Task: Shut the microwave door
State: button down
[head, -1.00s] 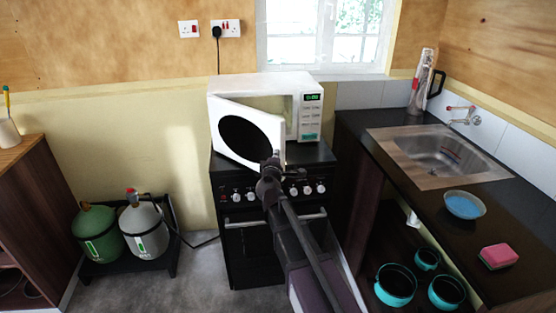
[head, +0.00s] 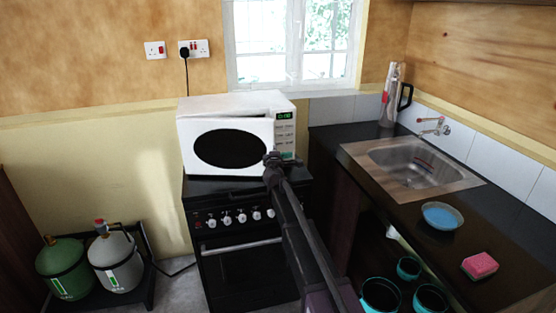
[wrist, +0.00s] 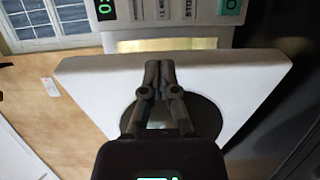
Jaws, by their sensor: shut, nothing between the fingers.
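The white microwave (head: 240,103) sits on top of a black cooker. Its door (head: 190,160), white with a dark oval window, is ajar by a small angle, with its free edge on the right near the control panel (head: 285,132). In the wrist view the door (wrist: 85,85) fills the middle, with a lit gap between its edge and the panel. My gripper (head: 272,158) is shut and empty at the outer face of the door, near the free edge. In the wrist view its fingertips (wrist: 160,65) lie over the door; whether they touch it I cannot tell.
The cooker (head: 240,265) stands below. To the right is a dark counter (head: 385,185) with a sink (head: 410,165), a blue bowl (head: 442,216) and a pink sponge (head: 480,265).

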jog(key=w, duration=0.7)
jog(key=shift+w+a, duration=0.2)
jog(key=shift+a, duration=0.05)
